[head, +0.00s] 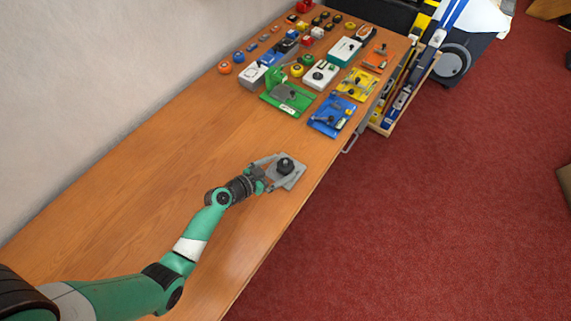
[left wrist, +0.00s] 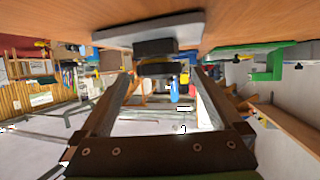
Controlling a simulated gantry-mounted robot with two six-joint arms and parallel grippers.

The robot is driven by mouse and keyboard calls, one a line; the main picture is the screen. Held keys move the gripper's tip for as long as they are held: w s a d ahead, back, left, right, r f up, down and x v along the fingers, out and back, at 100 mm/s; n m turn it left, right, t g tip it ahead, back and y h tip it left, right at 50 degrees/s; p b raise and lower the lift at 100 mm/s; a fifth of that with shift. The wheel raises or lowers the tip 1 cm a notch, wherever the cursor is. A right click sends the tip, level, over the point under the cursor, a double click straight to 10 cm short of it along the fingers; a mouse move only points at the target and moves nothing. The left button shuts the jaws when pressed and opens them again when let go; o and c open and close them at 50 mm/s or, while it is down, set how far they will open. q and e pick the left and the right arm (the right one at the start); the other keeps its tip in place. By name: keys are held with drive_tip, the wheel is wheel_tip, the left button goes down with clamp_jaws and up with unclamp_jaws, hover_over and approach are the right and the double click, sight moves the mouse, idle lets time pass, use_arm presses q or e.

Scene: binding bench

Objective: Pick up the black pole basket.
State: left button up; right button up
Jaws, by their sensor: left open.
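A small black round piece on a light grey plate, which I take to be the black pole basket (head: 285,165), lies near the right edge of the wooden bench. My left gripper (head: 276,172) is open beside it, low over the bench, with its fingers pointing at it. In the left wrist view the picture is upside down, and the basket's black part (left wrist: 158,50) shows in the gap ahead of the open left gripper (left wrist: 162,77). I cannot tell whether the fingertips reach past its sides. My right gripper is in neither view.
Farther along the bench (head: 130,180) lie a green-backed pack (head: 288,98), a blue-backed pack (head: 332,115), white boxes, and several tape measures and small tools. Long levels (head: 402,98) stand in a rack beyond the bench's right side. The bench's left and near parts are clear.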

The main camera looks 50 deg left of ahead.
sight(280, 169)
use_arm(q)
drive_tip(key=shift+w+f, duration=0.1)
drive_tip(key=shift+w, duration=0.1)
drive_tip(key=c, duration=1.3)
drive_tip(key=shift+r+p, duration=0.45)
drive_tip(key=shift+r, duration=0.15)
wheel_tip(280, 169, up, 3)
drive_tip(key=shift+f+p, duration=0.1)
drive_tip(key=shift+p, duration=0.95)
drive_tip(key=s+d+r+p, duration=0.2)
drive_tip(key=d+r+p, duration=0.2)
drive_tip(key=d+p, duration=0.1)
drive_tip(key=s+d+r+p, duration=0.3)
drive_tip(key=d+r+p, duration=0.2)
drive_tip(key=d, duration=0.3)
drive_tip(key=shift+s+p, duration=0.35)
drive_tip(key=shift+p, duration=0.1)
